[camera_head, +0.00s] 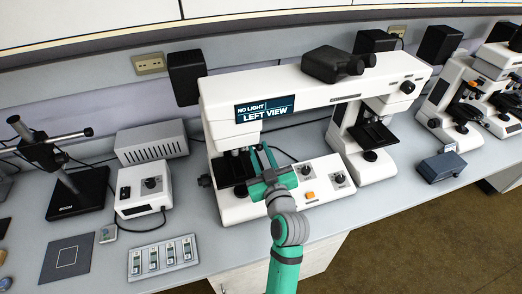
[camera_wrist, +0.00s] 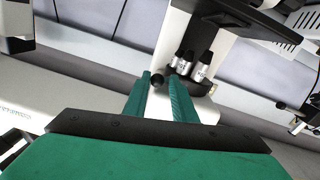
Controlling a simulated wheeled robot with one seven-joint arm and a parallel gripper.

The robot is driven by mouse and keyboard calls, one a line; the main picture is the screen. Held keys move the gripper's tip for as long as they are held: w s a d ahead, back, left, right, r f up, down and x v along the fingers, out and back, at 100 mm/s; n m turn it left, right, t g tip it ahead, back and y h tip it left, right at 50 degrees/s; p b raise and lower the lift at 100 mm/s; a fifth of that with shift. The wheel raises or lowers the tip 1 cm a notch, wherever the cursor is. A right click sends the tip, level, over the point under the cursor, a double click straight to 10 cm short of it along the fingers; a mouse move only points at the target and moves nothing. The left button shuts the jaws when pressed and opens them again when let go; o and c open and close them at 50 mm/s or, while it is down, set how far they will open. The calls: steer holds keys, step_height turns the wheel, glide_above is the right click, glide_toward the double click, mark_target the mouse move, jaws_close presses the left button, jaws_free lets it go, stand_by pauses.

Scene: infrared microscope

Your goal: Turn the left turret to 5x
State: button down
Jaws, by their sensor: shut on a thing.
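The large white microscope (camera_head: 300,95) has a left station whose turret is mostly hidden under its housing in the head view. In the wrist view, the left turret shows silvery objectives (camera_wrist: 203,66) with dark bands; their markings are too small to read. My gripper (camera_head: 262,150) reaches in beside the left station. In the wrist view its two green fingers (camera_wrist: 160,78) flank a small dark round piece (camera_wrist: 157,81) by the turret, and the gripper is shut on it. Whether this piece is an objective's end I cannot tell.
The screen (camera_head: 264,109) reads "NO LIGHT" and "LEFT VIEW". The left stage (camera_head: 232,171) is close to my gripper. The base carries an orange button (camera_head: 309,195) and knobs. A white control box (camera_head: 142,192) stands to the left, and the right station (camera_head: 370,134) to the right.

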steer(key=shift+a, duration=0.3)
steer(key=c, duration=1.4)
jaws_free()
steer(key=shift+w, duration=0.1)
steer(key=v, duration=1.1)
steer(key=shift+w, duration=0.1)
